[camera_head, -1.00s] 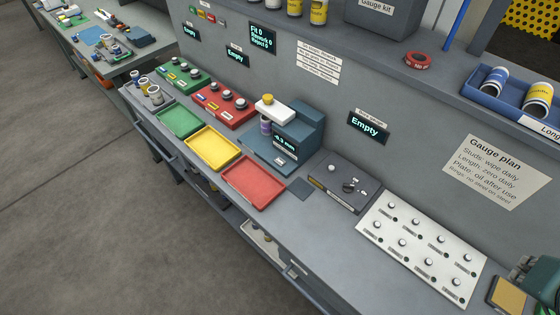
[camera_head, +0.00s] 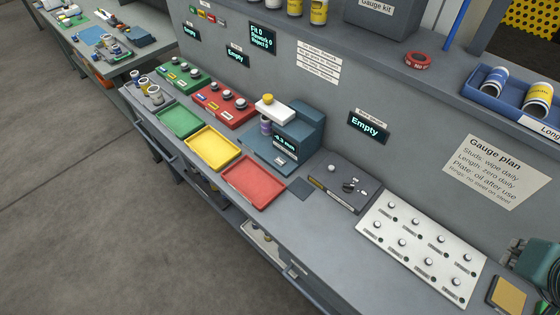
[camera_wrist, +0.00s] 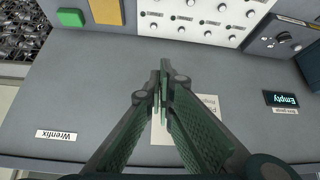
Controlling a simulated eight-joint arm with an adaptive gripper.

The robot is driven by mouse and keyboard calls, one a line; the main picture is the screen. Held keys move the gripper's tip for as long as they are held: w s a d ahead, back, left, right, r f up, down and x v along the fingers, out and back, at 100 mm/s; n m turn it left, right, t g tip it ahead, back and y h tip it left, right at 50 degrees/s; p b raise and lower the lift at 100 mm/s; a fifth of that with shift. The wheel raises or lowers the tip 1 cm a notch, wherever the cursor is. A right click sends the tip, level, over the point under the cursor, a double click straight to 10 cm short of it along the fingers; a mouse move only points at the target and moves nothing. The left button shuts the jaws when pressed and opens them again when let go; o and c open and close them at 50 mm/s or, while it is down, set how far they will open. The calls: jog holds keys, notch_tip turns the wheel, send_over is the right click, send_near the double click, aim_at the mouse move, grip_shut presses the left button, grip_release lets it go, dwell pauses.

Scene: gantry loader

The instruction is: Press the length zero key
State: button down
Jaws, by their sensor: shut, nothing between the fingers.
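The blue-grey length gauge (camera_head: 298,130) stands on the bench in the head view, its lit display (camera_head: 285,142) showing a small negative millimetre reading. A small pale key (camera_head: 281,160) sits on its front base; its lettering is too small to read. A white arm with a yellow knob (camera_head: 268,99) sits over a purple-banded cylinder (camera_head: 266,125) on the gauge. My gripper (camera_wrist: 163,80) is shut and empty in the wrist view, in front of the Gauge plan note (camera_wrist: 190,118). In the head view part of it shows at the right edge, far from the gauge.
A white panel with several knobs (camera_head: 420,250) and a dark switch box (camera_head: 342,182) lie between my gripper and the gauge. Red (camera_head: 254,182), yellow (camera_head: 212,148) and green (camera_head: 179,122) trays line the bench left of the gauge. A blue bin (camera_head: 515,100) sits on the shelf.

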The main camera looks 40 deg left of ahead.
jog(key=w+a+n+y, duration=0.1)
jog(key=w+a+n, duration=0.25)
jog(key=a, duration=0.35)
jog(key=w+a+n+y, duration=0.15)
jog(key=w+a, duration=0.25)
jog(key=a, duration=0.4)
jog(key=n+g+y, duration=0.4)
jog(key=n+y, duration=0.2)
jog(key=n, duration=1.1)
send_over(276, 162)
notch_tip(276, 162, down, 14)
jog(key=shift+r, duration=0.1)
jog(key=shift+d+f+b, duration=0.1)
jog(key=shift+f+b, duration=2.75)
jog(key=shift+f, duration=1.6)
jog(key=shift+f, duration=0.1)
jog(key=shift+f+b, duration=0.3)
jog(key=shift+b, duration=0.15)
